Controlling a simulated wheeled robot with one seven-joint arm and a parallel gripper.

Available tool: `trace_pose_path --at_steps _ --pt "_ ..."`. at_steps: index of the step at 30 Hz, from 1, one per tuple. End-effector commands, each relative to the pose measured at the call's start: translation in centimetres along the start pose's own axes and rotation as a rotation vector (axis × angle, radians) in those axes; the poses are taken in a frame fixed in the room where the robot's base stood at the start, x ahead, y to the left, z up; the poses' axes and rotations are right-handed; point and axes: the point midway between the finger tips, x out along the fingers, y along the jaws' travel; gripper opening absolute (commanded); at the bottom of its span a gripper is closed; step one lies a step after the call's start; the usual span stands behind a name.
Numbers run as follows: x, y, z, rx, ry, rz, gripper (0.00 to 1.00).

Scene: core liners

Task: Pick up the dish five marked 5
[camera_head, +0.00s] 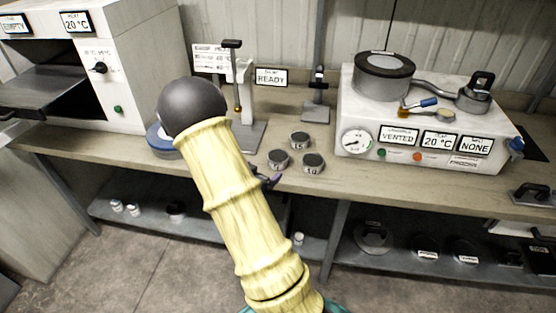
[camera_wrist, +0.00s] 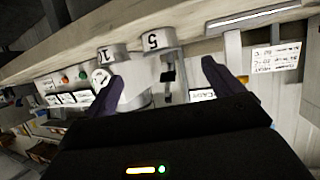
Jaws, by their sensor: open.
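The dish marked 5 (camera_wrist: 155,40) is a small pale cylinder in the upper middle of the wrist view, its number upside down. It appears ahead of my gripper (camera_wrist: 160,68), between the directions of the two dark, spread fingertips. My gripper is open and empty. A dish marked 1 (camera_wrist: 105,54) stands beside it on the left. In the head view, several small dark-topped dishes stand together on the bench, one at the front left (camera_head: 278,159); their marks are too small to read surely. My gripper (camera_head: 269,181) is partly hidden by my arm there, near the bench's front edge.
Another dark-topped dish (camera_head: 300,139) stands behind the front pair, with a third at the right (camera_head: 312,162). A white instrument (camera_head: 410,125) stands to the right. A post stand (camera_head: 242,90) and blue-rimmed item (camera_head: 160,140) are to the left. The bench (camera_head: 350,178) has a shelf below.

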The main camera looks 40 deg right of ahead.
Motion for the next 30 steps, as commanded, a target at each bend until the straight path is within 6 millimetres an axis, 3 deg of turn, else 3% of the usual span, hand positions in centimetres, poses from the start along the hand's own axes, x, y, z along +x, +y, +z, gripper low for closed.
trace_pose_path --at_steps 15,30 --pt "8.8 0.1 -0.1 0.001 -0.001 0.002 0.92" --pt "10.1 0.0 -0.2 0.0 -0.001 0.001 0.92"
